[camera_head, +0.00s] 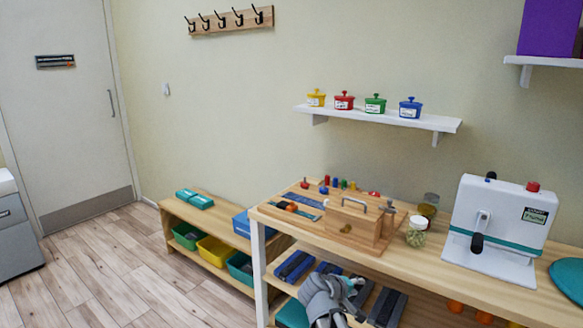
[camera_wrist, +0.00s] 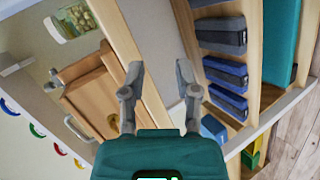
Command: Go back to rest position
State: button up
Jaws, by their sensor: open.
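My gripper (camera_wrist: 159,82) is open in the wrist view, its two grey fingers apart with nothing between them. Past the fingers lie the table edge and the lower shelf. In the head view my arm's grey end (camera_head: 328,297) shows at the bottom, in front of the table's lower shelf; the fingertips cannot be made out there. A wooden box with a metal handle (camera_head: 353,222) stands on the table (camera_head: 400,268), left of a jar with a white lid (camera_head: 416,232). The box also shows in the wrist view (camera_wrist: 88,103), left of the fingers.
A white machine with a black crank (camera_head: 500,225) stands on the table's right side. Dark blue and grey blocks (camera_wrist: 221,32) lie on the lower shelf close to my gripper. A low bench (camera_head: 178,208) with bins stands left. The floor (camera_head: 110,265) at left is clear.

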jog(key=s+a+f+m+g+y, duration=0.2)
jog(key=s+f+m+g+y, duration=0.55)
jog(key=s, duration=0.65)
notch_tip(320, 180, up, 21)
jog(key=n+y+p, duration=0.2)
jog(key=p, duration=2.1)
jog(key=shift+d, duration=0.2)
